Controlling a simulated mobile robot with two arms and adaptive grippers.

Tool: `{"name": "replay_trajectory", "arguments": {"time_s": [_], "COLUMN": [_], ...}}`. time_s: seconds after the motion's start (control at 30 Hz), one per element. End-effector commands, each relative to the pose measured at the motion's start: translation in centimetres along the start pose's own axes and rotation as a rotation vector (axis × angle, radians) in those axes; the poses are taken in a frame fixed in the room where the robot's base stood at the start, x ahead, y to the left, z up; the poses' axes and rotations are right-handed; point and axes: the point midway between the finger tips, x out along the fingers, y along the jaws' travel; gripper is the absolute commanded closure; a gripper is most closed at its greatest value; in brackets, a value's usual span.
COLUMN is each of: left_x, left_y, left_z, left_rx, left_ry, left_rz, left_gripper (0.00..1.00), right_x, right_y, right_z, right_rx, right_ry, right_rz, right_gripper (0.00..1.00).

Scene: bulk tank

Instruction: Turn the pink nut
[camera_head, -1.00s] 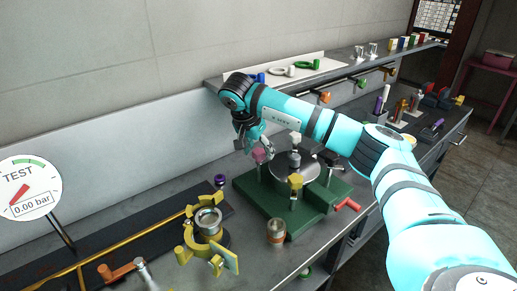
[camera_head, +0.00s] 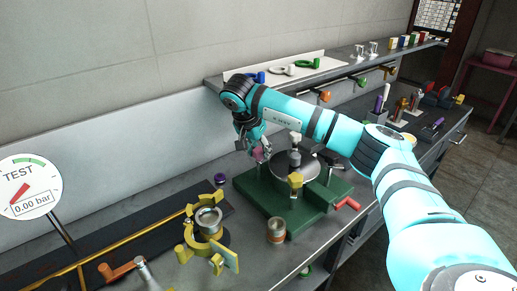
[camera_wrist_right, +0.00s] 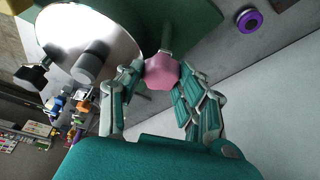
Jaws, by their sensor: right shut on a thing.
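The pink nut (camera_head: 258,154) sits on a stud at the back left of a green fixture (camera_head: 248,185) with a round metal disc (camera_head: 308,167) in its middle. My right gripper (camera_head: 263,147) reaches down to the nut from above and is shut on it. In the right wrist view the pink nut (camera_wrist_right: 162,69) lies between the two fingertips of my right gripper (camera_wrist_right: 160,75), with its stud running up toward the green base. In the head view the fingers hide part of the nut. My left gripper is not in view.
A yellow nut (camera_head: 295,180) stands at the fixture's front, and a red handle (camera_head: 347,203) sticks out at its right. A yellow clamp (camera_head: 196,235), a small metal cup (camera_head: 276,230) and a purple ring (camera_head: 220,180) are on the bench nearby. A gauge (camera_head: 30,187) reads 0.00 bar.

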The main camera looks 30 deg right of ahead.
Motion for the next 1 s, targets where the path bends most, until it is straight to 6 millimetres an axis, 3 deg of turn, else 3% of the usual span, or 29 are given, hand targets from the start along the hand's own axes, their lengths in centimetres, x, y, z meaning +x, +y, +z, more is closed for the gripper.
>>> {"name": "replay_trajectory", "arguments": {"time_s": [0.37, 1.0], "left_x": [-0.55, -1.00], "left_y": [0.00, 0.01], "left_z": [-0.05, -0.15], "left_rx": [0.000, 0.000], "left_ry": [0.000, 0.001], "left_rz": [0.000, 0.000], "left_gripper": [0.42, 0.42], "right_x": [-0.12, 0.00], "right_y": [0.15, 0.35], "right_z": [-0.16, -0.24], "right_rx": [-0.174, -0.727], "right_ry": [0.001, 0.001], "right_rz": [-0.073, -0.304], "right_gripper": [0.97, 0.97]}}
